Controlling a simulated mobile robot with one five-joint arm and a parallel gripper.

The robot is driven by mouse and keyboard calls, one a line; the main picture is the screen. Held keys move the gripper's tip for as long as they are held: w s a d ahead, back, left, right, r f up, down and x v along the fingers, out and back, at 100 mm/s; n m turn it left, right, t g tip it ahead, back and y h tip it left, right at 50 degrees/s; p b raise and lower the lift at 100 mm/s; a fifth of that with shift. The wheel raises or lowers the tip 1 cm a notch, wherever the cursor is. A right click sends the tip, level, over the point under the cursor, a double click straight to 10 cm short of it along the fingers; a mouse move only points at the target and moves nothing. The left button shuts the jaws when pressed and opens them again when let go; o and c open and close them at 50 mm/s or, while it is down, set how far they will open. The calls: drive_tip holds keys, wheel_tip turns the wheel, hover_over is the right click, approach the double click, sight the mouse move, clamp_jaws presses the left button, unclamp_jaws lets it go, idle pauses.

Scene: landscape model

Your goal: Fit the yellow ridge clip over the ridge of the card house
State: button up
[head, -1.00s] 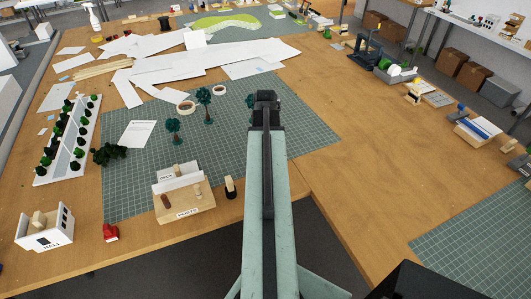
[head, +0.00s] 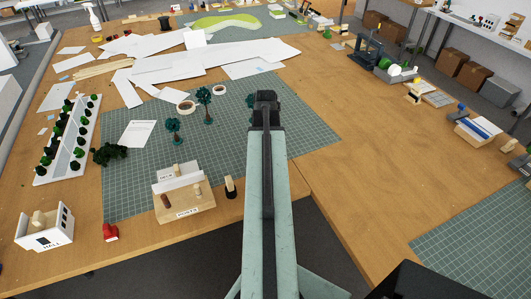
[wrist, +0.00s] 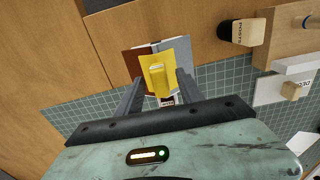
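In the wrist view, the yellow ridge clip (wrist: 158,80), with a small pale raised tab on its face, shows between my fingers. The card house (wrist: 137,62) is around and behind it, with a brown panel on the left and a grey one on the right. The clip appears to lie against the house; whether it sits fully over the ridge I cannot tell. My gripper (wrist: 160,78) has its fingers spread, one on each side of the clip, seemingly clear of the tab. In the head view, my gripper (head: 266,98) is over the green mat and hides the house and clip.
Tree models (head: 204,98) and tape rolls (head: 186,108) stand on the mat (head: 235,130) at left. Bare tabletop (head: 375,180) lies to the right.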

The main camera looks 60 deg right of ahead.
drive_tip(key=shift+r, duration=0.1)
wheel_tip(320, 180, up, 7)
drive_tip(key=p, duration=0.7)
idle(0.5)
